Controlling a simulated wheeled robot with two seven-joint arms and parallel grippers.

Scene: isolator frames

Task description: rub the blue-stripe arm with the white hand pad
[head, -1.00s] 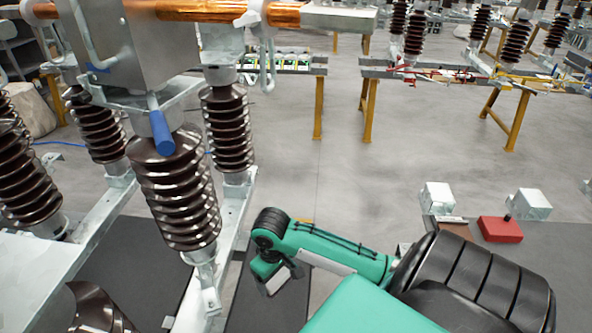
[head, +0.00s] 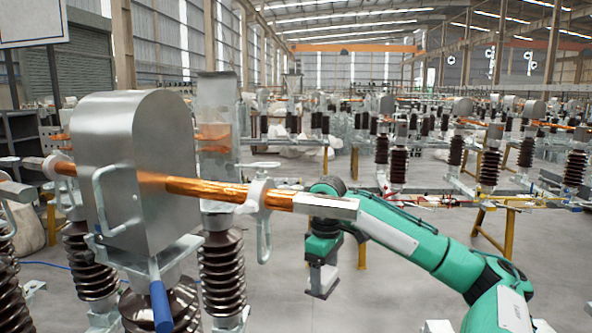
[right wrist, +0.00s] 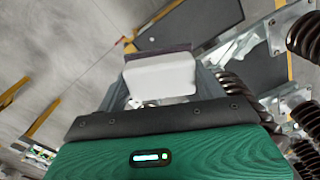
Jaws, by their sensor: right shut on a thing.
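My right gripper (head: 322,266) hangs from the green arm, right of the near isolator and below the silver end of its copper arm (head: 225,192). It is shut on the white hand pad (right wrist: 160,76); in the right wrist view the pad sits between the fingers, with a dark face at its far side. In the head view the pad is small and apart from the copper arm. I cannot make out a blue stripe on this arm; a blue handle (head: 161,307) hangs below its metal housing. My left gripper is out of view.
A silver housing (head: 135,160) and brown ribbed insulators (head: 222,275) stand at the left. A pale clamp with a loop (head: 262,215) sits on the copper arm. My forearm passes close to the arm's silver end. Open floor (head: 400,285) lies beyond; more isolator frames stand behind.

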